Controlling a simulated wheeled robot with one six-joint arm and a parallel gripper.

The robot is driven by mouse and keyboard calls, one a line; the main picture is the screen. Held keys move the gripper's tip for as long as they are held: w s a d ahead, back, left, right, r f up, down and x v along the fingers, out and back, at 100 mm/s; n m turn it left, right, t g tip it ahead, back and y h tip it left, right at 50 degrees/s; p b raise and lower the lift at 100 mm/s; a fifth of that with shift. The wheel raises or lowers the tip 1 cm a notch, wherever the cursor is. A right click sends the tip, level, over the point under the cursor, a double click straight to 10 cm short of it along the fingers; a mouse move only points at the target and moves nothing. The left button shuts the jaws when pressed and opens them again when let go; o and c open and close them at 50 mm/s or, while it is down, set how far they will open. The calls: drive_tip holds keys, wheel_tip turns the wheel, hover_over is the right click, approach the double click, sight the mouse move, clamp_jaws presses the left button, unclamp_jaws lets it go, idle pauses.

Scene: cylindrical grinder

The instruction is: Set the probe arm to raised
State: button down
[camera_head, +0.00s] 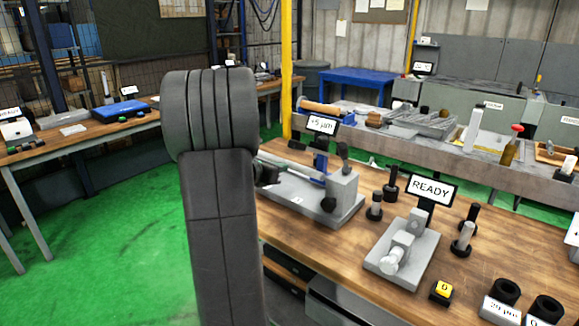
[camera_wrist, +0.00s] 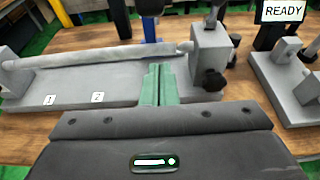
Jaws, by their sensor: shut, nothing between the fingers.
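A grey bench gauge (camera_head: 300,200) holds a long rod (camera_wrist: 100,55) lying level above its base, which carries labels 1 and 2. A display reading "+5 µm" (camera_head: 321,124) and a blue upright (camera_head: 320,162) stand behind it. The upright also shows in the wrist view (camera_wrist: 149,27), topped by a black part. I cannot tell for certain which part is the probe arm or its position. My gripper (camera_wrist: 157,72) has green fingers, closed together and empty, over the gauge base in front of the rod. My arm hides the gauge's left end in the head view.
A grey block with a black knob (camera_wrist: 214,80) stands right of my fingers. A fixture with a "READY" sign (camera_head: 430,189) is farther right, with black-based posts nearby. A yellow button (camera_head: 442,290) and black rings (camera_head: 506,291) sit near the front edge.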

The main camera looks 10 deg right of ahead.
drive_tip(key=v, duration=0.7)
drive_tip(key=shift+f, duration=0.25)
drive_tip(key=shift+w, duration=0.1)
drive_tip(key=w+d+r+p, duration=0.1)
drive_tip(key=w+d+p, duration=0.2)
drive_tip(key=w+d, duration=0.4)
drive_tip(key=shift+d, duration=1.05)
drive_tip(key=shift+s, duration=0.2)
